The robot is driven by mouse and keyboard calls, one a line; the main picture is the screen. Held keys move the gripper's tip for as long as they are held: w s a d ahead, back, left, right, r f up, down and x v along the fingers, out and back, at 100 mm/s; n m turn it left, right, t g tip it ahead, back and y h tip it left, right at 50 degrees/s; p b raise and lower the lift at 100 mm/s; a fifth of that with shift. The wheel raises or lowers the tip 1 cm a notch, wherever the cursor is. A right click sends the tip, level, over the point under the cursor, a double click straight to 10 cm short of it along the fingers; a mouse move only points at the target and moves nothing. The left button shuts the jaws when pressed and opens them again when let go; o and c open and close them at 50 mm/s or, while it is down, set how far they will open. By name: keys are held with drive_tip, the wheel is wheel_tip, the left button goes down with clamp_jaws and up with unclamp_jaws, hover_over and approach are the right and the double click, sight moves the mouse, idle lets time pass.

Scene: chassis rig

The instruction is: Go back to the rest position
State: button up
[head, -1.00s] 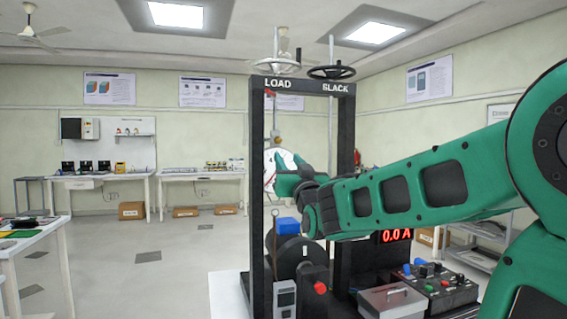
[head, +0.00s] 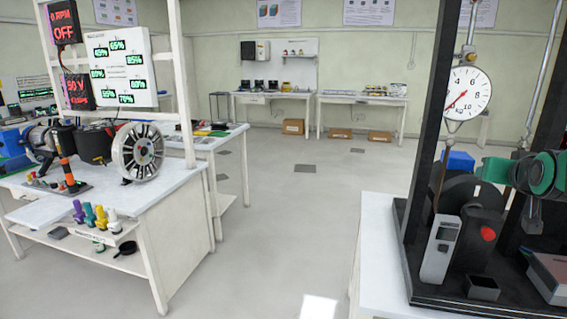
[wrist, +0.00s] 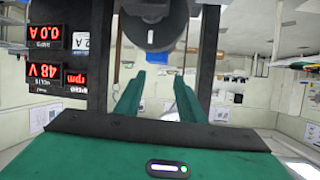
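In the wrist view, my gripper (wrist: 157,88) shows two green fingers set apart, with nothing held between them. The dark load rig frame (wrist: 208,70) stands around and beyond the fingers, and a dark drum (wrist: 153,32) shows at the top. In the head view, only a green end part of my arm (head: 540,175) shows at the right edge, in front of or inside the load rig (head: 430,130). From the head view I cannot tell whether it touches the rig. The rest of my arm is out of view there.
The round dial gauge (head: 467,93) hangs in the rig, above a blue block (head: 458,161). A white workbench (head: 170,215) with a motor and a slotted wheel (head: 138,152) stands at left. The floor (head: 285,235) between bench and rig is clear.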

drive_tip(key=s+a+f+g+y, duration=0.25)
drive_tip(key=s+f+g, duration=0.45)
drive_tip(key=s+f, duration=0.7)
drive_tip(key=s+a+f+g+y, duration=0.1)
drive_tip(key=s+a+f+g, duration=0.1)
drive_tip(key=s, duration=0.5)
drive_tip(key=s+a+f+m+g+y, duration=0.1)
drive_tip(key=s+a+f+g+y, duration=0.1)
drive_tip(key=s, duration=0.6)
drive_tip(key=shift+a+f+g, duration=0.35)
drive_tip(key=shift+a+g, duration=0.55)
drive_tip(key=shift+a, duration=0.05)
drive_tip(key=shift+w, duration=0.15)
drive_tip(key=shift+w+f, duration=0.25)
drive_tip(key=shift+w, duration=0.25)
idle(3.5)
